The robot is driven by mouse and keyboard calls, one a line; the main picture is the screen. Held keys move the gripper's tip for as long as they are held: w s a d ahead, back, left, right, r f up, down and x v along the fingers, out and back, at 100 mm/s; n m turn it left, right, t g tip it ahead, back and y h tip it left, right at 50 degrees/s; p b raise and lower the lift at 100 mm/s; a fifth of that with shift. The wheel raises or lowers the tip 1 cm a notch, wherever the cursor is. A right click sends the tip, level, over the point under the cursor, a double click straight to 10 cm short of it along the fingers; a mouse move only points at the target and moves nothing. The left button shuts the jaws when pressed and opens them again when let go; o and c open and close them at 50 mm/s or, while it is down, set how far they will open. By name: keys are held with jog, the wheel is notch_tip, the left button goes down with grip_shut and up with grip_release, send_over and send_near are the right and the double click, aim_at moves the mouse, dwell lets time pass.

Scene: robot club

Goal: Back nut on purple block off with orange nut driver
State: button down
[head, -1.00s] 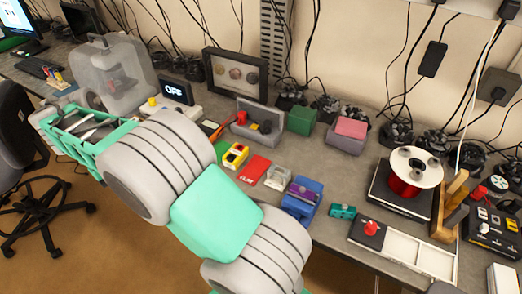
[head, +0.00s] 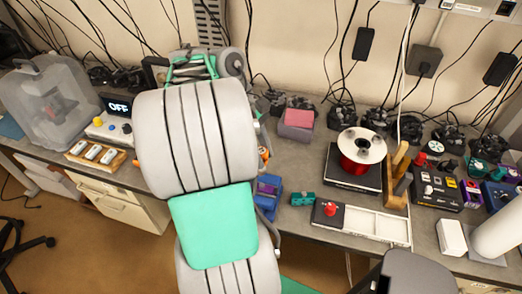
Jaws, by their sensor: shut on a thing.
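A purple block (head: 268,188) sits in a blue vise (head: 266,207) on the bench, just right of my arm, which covers part of it. Its nut is too small to make out. A small orange piece (head: 263,155) shows at the right edge of my arm, behind the block in the picture. It may be part of the orange nut driver, but most of it is hidden. My gripper's fingers are hidden behind my arm in the head view, so I cannot see what they touch.
A small teal vise (head: 303,199) stands right of the blue one. Further right are a black-and-white tray (head: 373,224), a red wire spool (head: 360,155) and a black control box (head: 434,188). A pink block (head: 299,116) lies behind. My arm covers the bench's middle left.

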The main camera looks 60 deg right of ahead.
jog(key=shift+f+b, duration=2.7)
jog(key=shift+b, duration=0.5)
jog(key=shift+r, duration=0.1)
jog(key=shift+p, duration=0.75)
jog(key=shift+s+f+p, duration=0.1)
jog(key=shift+f+p, duration=0.45)
jog(key=shift+f, duration=0.1)
jog(key=c, duration=1)
grip_release()
jog(key=shift+f, duration=0.1)
jog(key=shift+c, duration=0.4)
